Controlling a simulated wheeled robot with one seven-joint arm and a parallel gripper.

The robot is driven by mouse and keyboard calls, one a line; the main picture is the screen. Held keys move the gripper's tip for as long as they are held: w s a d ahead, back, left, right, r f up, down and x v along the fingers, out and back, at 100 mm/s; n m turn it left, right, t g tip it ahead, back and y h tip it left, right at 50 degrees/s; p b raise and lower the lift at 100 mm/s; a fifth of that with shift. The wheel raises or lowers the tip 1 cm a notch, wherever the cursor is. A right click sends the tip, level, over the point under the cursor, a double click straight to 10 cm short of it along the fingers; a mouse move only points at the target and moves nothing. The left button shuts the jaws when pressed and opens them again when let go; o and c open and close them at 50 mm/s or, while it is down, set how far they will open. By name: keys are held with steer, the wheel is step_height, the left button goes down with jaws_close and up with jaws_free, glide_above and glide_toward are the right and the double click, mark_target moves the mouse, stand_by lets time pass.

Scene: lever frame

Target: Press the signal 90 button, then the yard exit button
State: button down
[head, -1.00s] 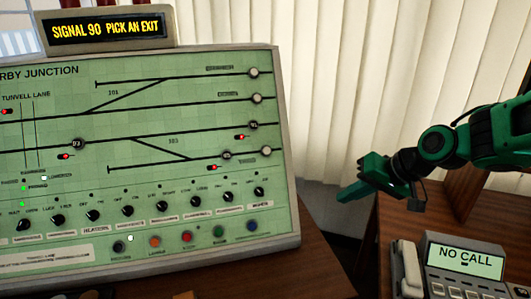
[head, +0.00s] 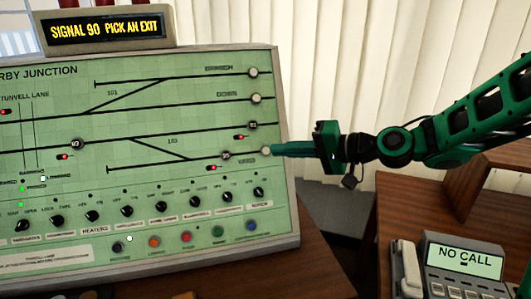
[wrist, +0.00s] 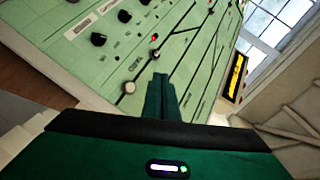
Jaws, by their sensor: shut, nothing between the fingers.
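The green signal panel (head: 200,110) carries track lines with round buttons. The display (head: 105,27) above it reads "SIGNAL 90 PICK AN EXIT". At the right ends of the lines are a top pale button (head: 254,72), a second pale button (head: 257,98), a dark button (head: 253,125) and a lowest pale button (head: 266,151). Another dark button (head: 226,155) sits left of the lowest one. Their small labels are too blurred to read. My gripper (head: 274,149) is shut and empty, its tips beside the lowest pale button; contact is unclear. In the wrist view a pale button (wrist: 128,87) lies left of the fingers.
A row of black knobs (head: 162,206) and coloured buttons (head: 186,237) runs along the panel's lower part. A phone unit (head: 463,262) reading "NO CALL" stands on the desk at the lower right. Pale blinds (head: 340,60) hang behind.

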steer(key=w+a+f, duration=0.2)
steer(key=w+f, duration=0.2)
steer(key=w, duration=0.3)
steer(key=shift+w, duration=0.15)
steer(key=shift+w+a+f, duration=0.15)
steer(key=shift+w+f, duration=0.2)
steer(key=shift+w, duration=0.25)
stand_by(3.0)
stand_by(0.4)
steer(key=shift+s+d+r, duration=0.2)
steer(key=shift+s+r, duration=0.2)
steer(key=shift+s, duration=0.3)
steer(key=shift+s+d+r, duration=0.2)
steer(key=shift+s+r, duration=0.2)
steer(key=shift+s, duration=0.3)
steer(key=shift+s+d+r, duration=0.15)
steer(key=shift+s+r, duration=0.25)
steer(key=shift+s, duration=0.35)
steer(key=shift+s+d+r, duration=0.2)
steer(key=shift+s+r, duration=0.2)
steer(key=shift+s, duration=0.3)
